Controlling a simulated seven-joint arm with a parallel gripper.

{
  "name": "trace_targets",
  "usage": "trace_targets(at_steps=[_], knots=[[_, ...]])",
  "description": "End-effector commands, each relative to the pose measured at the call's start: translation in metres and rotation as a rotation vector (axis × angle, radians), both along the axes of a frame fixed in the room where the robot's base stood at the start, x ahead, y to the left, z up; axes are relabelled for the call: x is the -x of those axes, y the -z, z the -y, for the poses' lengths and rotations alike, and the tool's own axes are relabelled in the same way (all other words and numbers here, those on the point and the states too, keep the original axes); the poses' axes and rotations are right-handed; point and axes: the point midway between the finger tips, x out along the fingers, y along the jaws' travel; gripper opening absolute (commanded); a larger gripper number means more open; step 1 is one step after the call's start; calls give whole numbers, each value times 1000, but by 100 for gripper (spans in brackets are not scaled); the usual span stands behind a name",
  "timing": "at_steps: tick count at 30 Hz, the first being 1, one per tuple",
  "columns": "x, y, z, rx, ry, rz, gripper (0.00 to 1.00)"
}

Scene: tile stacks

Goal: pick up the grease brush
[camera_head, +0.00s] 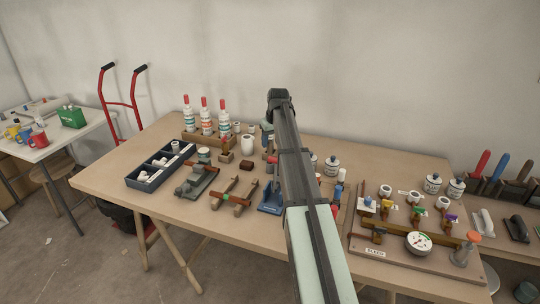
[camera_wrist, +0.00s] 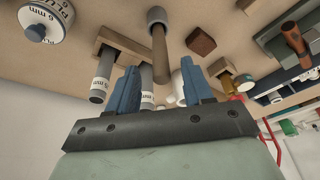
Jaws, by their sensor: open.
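An upright brown wooden handle (camera_wrist: 160,58) rises from a grey round end (camera_wrist: 157,15) in the wrist view. It looks like the grease brush, but I cannot be certain, and I do not see bristles clearly. My gripper (camera_wrist: 156,78) is open, with its two blue fingers apart. In the wrist picture the handle lies between the fingers, beyond their tips. I cannot tell how far away it is, and nothing is seen gripped. In the head view my arm covers most of the gripper, and I cannot make out the handle there.
A wooden block (camera_wrist: 110,40) with grey tubes stands close beside the handle. A small brown block (camera_wrist: 201,40) and a labelled canister (camera_wrist: 57,18) are near. The table (camera_head: 120,192) is crowded: a bottle rack (camera_head: 207,140), a dark tray (camera_head: 150,182), a gauge board (camera_head: 375,257).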

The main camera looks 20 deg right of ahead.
Motion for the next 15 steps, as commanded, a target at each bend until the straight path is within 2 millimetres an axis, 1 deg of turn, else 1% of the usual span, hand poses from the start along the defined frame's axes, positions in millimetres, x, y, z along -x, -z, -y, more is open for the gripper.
trace_targets(at_steps=[5, 12, 15], knots=[[-6, 14, 0, 0, 0, 0, 51], [-15, 43, -1, 0, 0, -1, 51], [-16, 48, -1, 0, 0, -1, 51]])
